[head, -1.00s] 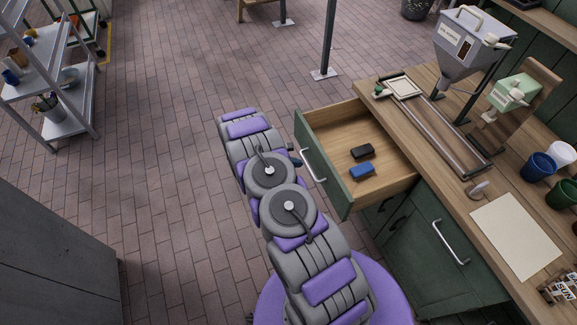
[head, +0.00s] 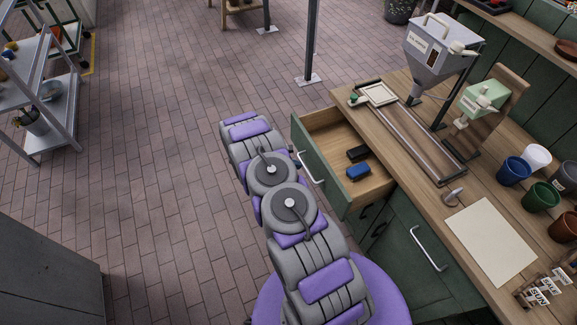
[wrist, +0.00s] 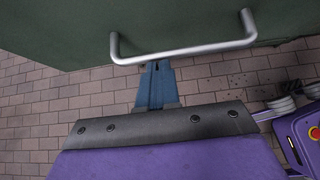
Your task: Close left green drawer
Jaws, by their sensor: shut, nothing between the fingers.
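The green drawer (head: 321,170) at the left end of the counter is partly open in the head view. Its wooden inside holds a black block (head: 358,153) and a blue block (head: 358,172). Its metal handle (head: 311,168) is on the front. In the wrist view, the green front (wrist: 200,24) fills the top and the handle (wrist: 185,54) crosses it. My gripper (wrist: 156,66) is shut and empty, its blue fingertips at the handle's bar; whether they touch the handle or the front I cannot tell. In the head view my arm mostly hides the gripper.
The wooden counter (head: 488,242) bears a hopper, a mint-green device and several cups. A closed green cabinet door (head: 425,255) with a handle is below it, near my body. A grey shelf rack (head: 50,105) stands at the left. The brick floor (head: 170,150) between is clear.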

